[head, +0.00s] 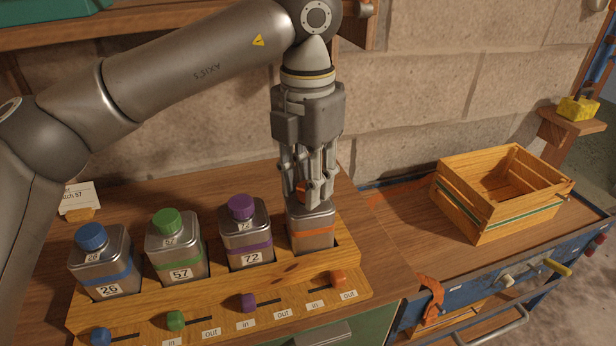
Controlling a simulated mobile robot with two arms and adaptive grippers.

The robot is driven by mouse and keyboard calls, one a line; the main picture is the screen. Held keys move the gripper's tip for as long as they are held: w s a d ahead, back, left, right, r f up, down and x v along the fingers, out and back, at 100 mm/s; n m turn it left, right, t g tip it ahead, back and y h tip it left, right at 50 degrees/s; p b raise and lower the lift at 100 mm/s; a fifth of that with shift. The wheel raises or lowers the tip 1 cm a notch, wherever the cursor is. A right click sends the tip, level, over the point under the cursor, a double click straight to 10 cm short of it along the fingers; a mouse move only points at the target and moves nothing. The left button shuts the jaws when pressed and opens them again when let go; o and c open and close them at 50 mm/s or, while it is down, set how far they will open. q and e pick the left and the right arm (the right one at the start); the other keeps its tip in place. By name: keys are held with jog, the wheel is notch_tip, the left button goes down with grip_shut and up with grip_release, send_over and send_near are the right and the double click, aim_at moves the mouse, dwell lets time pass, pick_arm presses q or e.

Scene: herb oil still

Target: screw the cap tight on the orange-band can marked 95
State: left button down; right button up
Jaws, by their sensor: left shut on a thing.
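The orange-band can (312,240) stands at the right end of the wooden rack, in its slot. No number can be read on the side that shows. Its orange cap (301,187) shows only in part between my fingers. My left gripper (310,193) points straight down over the can, shut on the orange cap at the can's top. The fingers hide most of the cap, so I cannot tell how it sits on the neck. My right gripper is not in view.
Cans with blue (104,266), green (178,247) and purple (246,234) caps stand left of it in the rack (205,299). Coloured knobs line the rack's front. An empty wooden crate (468,214) stands on the blue cart at right. A card stands at the left.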

pick_arm(q)
jog(key=shift+a+m, duration=0.1)
jog(key=shift+m, duration=0.3)
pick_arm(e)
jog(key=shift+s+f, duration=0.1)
pick_arm(q)
jog(key=shift+m+p, duration=0.3)
jog(key=shift+m, duration=0.3)
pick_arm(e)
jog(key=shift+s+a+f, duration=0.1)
pick_arm(q)
jog(key=shift+f+m+p, duration=0.1)
jog(key=shift+m+p, duration=0.25)
jog(key=shift+m, duration=0.85)
jog(key=m+p, duration=0.1)
jog(key=m, duration=0.5)
jog(key=m+p, duration=0.1)
jog(key=m, duration=0.2)
jog(key=shift+m, duration=0.3)
jog(key=m, duration=0.4)
jog(key=shift+m+p, duration=0.35)
jog(key=shift+m, duration=0.05)
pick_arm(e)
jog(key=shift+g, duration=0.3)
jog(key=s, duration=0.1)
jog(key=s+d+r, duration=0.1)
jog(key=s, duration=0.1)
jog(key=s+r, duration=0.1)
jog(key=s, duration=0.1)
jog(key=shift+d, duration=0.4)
